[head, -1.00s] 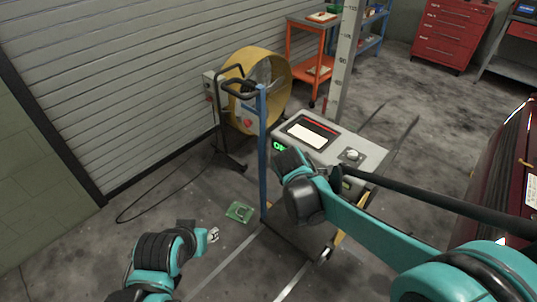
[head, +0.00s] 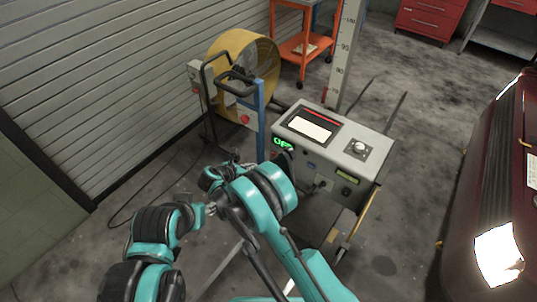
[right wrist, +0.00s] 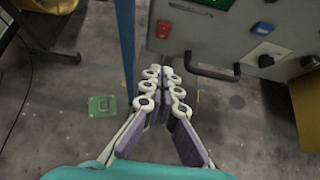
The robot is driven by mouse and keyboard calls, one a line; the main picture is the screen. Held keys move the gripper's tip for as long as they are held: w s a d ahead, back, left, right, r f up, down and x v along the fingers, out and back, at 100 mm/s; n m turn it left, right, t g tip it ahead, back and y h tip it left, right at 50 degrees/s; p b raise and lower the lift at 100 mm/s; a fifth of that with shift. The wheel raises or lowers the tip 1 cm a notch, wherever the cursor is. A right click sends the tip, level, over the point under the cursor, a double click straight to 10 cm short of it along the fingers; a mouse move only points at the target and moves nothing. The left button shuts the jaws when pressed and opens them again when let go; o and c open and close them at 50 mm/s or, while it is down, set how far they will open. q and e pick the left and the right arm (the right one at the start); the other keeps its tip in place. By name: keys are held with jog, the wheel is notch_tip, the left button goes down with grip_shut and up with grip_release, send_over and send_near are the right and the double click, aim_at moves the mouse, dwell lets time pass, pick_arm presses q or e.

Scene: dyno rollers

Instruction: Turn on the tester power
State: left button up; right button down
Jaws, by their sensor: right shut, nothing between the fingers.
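The tester is a grey console (head: 378,150) with a screen, a round knob and a green lit display on its front. My right gripper (right wrist: 166,76) is shut and empty, below and in front of the panel, apart from the switches. In the head view it is hard to make out among my arm links. My left gripper (head: 209,209) is at lower left, its fingers too small to read.
A blue post (head: 261,120) with a black handle stands left of the tester, before a yellow fan (head: 215,50). A green board (right wrist: 102,106) lies on the floor. A dark red car (head: 480,200) is at the right.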

dwell(0.3)
jog(key=b, duration=0.5)
send_near(274, 156)
jog(key=shift+x, duration=2.9)
